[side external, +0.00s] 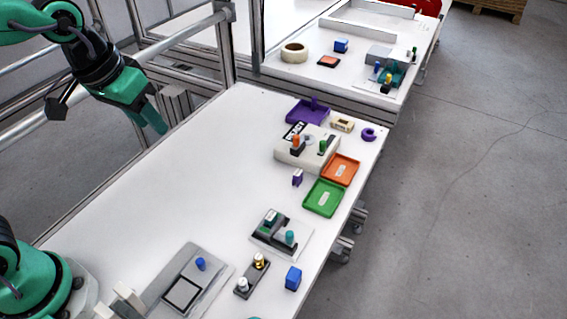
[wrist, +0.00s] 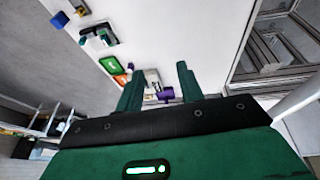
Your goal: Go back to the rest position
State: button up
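My gripper (side external: 152,118) hangs in the air at the upper left in the side external view, beyond the left edge of the white table (side external: 150,190). It is well above the objects and touches nothing there. In the wrist view my gripper (wrist: 160,70) has its two green fingers spread apart. No object is held between them. The table and its small objects show beyond the fingertips. I cannot make out a helmet shell in either view.
A green tray (side external: 324,198), an orange tray (side external: 341,170) and a purple tray (side external: 308,112) lie along the table's right side. Small fixtures and a blue block (side external: 293,278) stand at the front. A metal rail frame (side external: 228,45) rises behind. The table's left middle is clear.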

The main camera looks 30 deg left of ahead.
jog(key=s+a+t+y, duration=0.1)
jog(key=s+a+t, duration=0.1)
jog(key=s+a, duration=0.5)
jog(key=shift+s+a+f, duration=0.15)
jog(key=shift+a+f, duration=0.15)
dwell(0.8)
